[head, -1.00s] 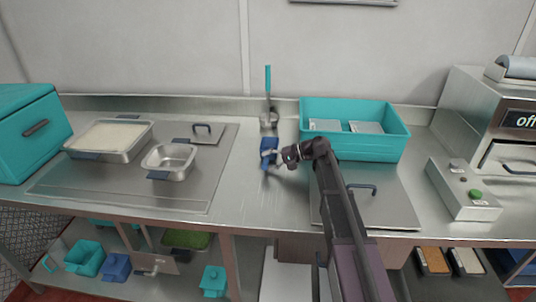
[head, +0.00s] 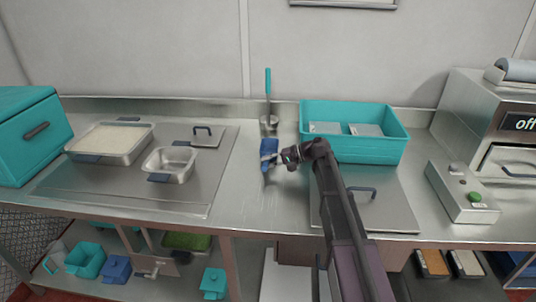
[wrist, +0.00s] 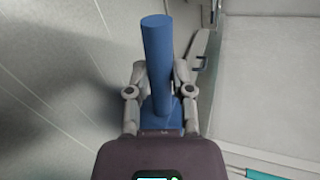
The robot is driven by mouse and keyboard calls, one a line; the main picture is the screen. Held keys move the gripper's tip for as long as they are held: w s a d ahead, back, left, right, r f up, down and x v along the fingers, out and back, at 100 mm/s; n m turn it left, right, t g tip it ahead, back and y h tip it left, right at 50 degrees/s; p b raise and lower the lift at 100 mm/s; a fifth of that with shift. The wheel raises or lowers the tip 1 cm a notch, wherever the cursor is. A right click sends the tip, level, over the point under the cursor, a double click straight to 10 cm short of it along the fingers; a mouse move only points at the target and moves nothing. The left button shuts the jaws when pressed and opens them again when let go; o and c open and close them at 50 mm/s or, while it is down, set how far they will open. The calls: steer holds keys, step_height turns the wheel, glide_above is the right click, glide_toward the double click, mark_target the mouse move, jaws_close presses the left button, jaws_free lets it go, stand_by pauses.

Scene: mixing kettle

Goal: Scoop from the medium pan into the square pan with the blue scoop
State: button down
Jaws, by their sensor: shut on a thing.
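My gripper (head: 279,158) is shut on the blue scoop (head: 268,147), above the bare counter in the middle. In the wrist view, the gripper's fingers (wrist: 160,98) close on both sides of the blue scoop (wrist: 157,50), with a thick round part pointing up. The scoop's bowl cannot be made out clearly. The larger pan (head: 137,152), apparently the medium pan, holds a pale white filling (head: 110,137) at the left. The smaller, squarish metal pan (head: 170,164), apparently the square pan, looks empty, right of it. Both are well left of my gripper.
A teal-handled ladle (head: 268,85) stands behind the scoop. A teal tub (head: 355,150) stands right of my gripper. A lidded hatch (head: 380,205) lies in front of it. A teal box (head: 25,145) is at the far left. A handled lid (head: 208,137) lies behind the small pan.

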steer(key=shift+r+p, duration=2.4)
steer(key=shift+r, duration=0.25)
steer(key=shift+r+p, duration=2.3)
steer(key=shift+m+t, duration=0.5)
steer(key=shift+t, duration=0.1)
steer(key=s+r+p, duration=0.1)
steer(key=s, duration=0.1)
steer(key=s+a+r+p, duration=0.1)
steer(key=s+r+p, duration=0.1)
steer(key=shift+s+r, duration=0.1)
steer(key=shift+r, duration=0.05)
